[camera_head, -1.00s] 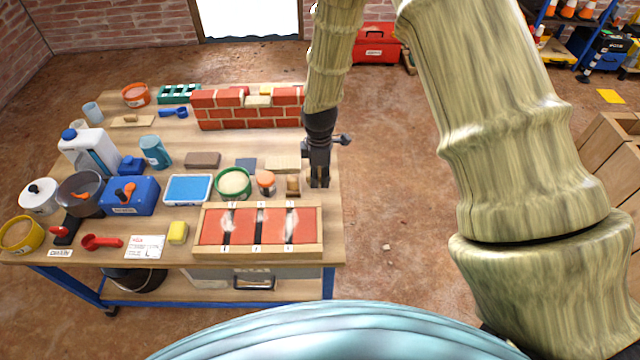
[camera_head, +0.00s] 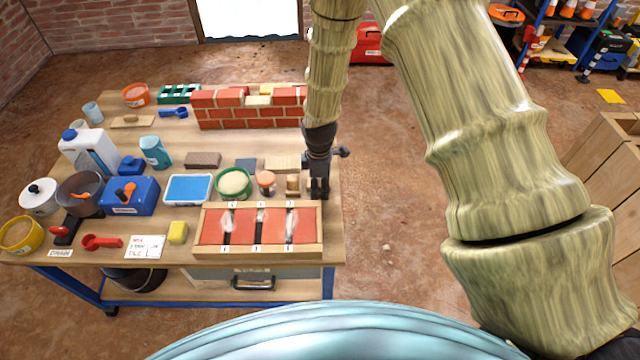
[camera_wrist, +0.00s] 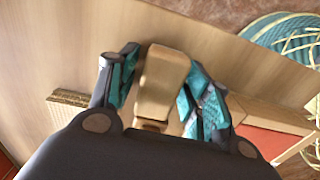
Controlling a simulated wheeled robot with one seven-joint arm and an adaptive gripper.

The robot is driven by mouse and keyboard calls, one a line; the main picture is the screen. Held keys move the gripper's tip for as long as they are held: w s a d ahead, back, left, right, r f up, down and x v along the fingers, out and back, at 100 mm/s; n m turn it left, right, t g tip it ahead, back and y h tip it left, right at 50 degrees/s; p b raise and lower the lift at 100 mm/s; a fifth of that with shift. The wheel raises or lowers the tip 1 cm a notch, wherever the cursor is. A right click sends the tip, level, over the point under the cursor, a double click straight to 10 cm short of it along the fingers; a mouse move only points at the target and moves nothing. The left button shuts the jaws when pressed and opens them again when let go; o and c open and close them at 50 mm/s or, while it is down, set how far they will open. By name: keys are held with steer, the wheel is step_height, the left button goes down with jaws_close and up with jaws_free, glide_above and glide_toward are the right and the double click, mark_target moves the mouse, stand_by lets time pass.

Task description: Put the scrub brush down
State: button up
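The scrub brush (camera_wrist: 163,80) appears as a tan, wooden-looking block between the fingers of my gripper in the wrist view. The two teal-padded fingers lie close along its sides; its lower end is hidden by the gripper body. In the head view my gripper (camera_head: 319,188) points down over the right edge of the workbench (camera_head: 335,225), right of a small brown block (camera_head: 292,185). The brush cannot be made out between the dark fingers there, and whether it touches the bench top is unclear.
A wooden tray with red panels (camera_head: 258,249) lies just in front. A ridged tan piece (camera_head: 283,163), an orange-topped jar (camera_head: 266,182) and a green-rimmed bowl (camera_head: 234,183) stand to the left. A brick wall section (camera_head: 248,112) stands behind. The bench edge is close on the right.

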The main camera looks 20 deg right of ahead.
mark_target(320, 182)
steer(key=shift+r, duration=0.1)
step_height(320, 182, up, 12)
stand_by(0.9)
stand_by(0.4)
